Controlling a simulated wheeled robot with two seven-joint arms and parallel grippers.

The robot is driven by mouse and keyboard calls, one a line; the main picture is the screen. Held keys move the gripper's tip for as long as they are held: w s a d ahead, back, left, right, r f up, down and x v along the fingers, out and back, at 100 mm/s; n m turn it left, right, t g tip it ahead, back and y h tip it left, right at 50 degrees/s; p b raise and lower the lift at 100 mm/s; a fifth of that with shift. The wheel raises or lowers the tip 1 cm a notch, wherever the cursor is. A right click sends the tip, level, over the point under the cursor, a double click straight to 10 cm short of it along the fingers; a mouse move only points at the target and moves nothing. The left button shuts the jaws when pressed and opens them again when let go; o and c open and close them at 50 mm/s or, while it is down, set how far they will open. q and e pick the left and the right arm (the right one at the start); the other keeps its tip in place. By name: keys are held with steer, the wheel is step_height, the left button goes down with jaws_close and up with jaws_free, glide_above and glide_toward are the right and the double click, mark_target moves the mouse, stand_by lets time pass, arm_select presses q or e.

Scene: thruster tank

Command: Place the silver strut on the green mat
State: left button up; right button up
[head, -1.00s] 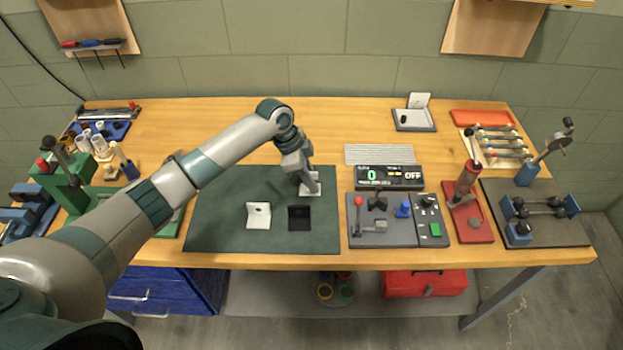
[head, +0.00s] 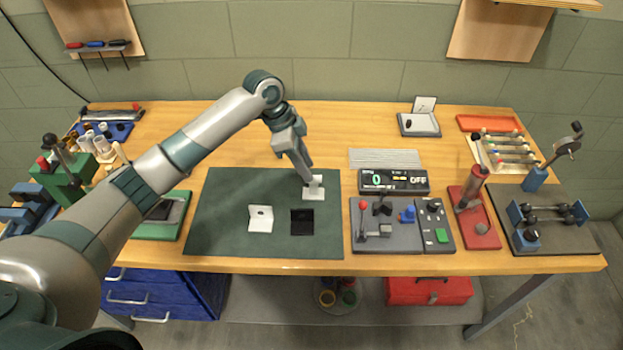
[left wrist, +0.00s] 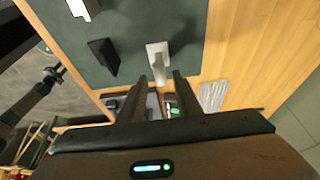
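The silver strut (head: 314,190), a pale L-shaped piece, stands on the green mat (head: 225,215) near the mat's back right corner. In the left wrist view the strut (left wrist: 158,52) shows its flat base on the mat and its upright part toward my fingers. My left gripper (head: 307,178) is just above and behind the strut. In the left wrist view my left gripper (left wrist: 161,77) has its two fingers apart with nothing clamped between them; the strut lies just beyond the tips. My right gripper is not in view.
A white bracket (head: 260,218) and a black bracket (head: 302,222) sit on the front of the mat. A counter display (head: 394,181) and a grey control panel (head: 386,238) stand just right of it. The mat's left part is clear.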

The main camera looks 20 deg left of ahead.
arm_select(q)
steer(key=shift+b+v, duration=0.45)
steer(key=shift+v, duration=1.9)
